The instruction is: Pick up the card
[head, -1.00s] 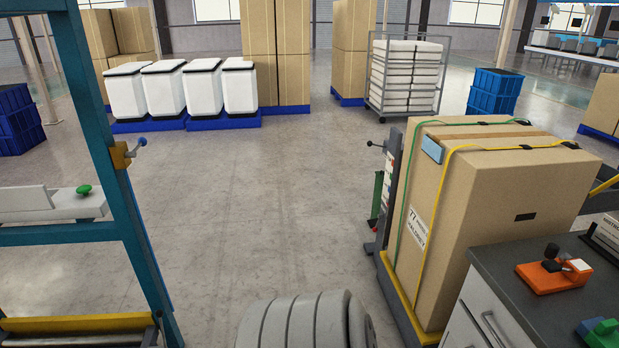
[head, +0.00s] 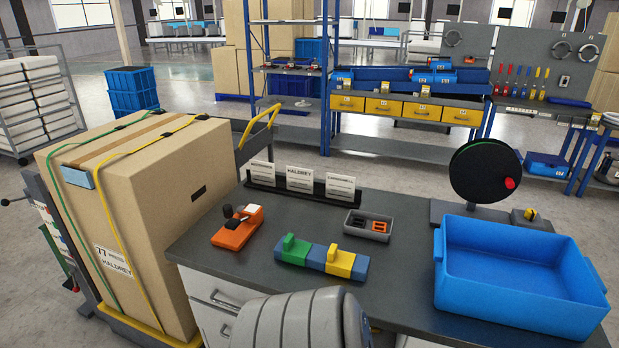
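Three white printed cards stand in a row in a black holder (head: 283,196) at the back left of the dark workbench: a left card (head: 262,174), a middle card (head: 299,180) and a right card (head: 340,188). The middle one seems to read HALDREY; the other print is too small to read surely. I cannot tell which one the task means. Neither of my grippers is in view. A grey rounded part of my own body shows at the bottom middle.
On the workbench (head: 400,225) are an orange device (head: 238,232), a green-blue-yellow block unit (head: 320,257), a small grey tray (head: 367,226), a black reel (head: 485,171) and a blue bin (head: 520,305). A strapped carton (head: 150,215) labelled HALDREY stands left of the bench.

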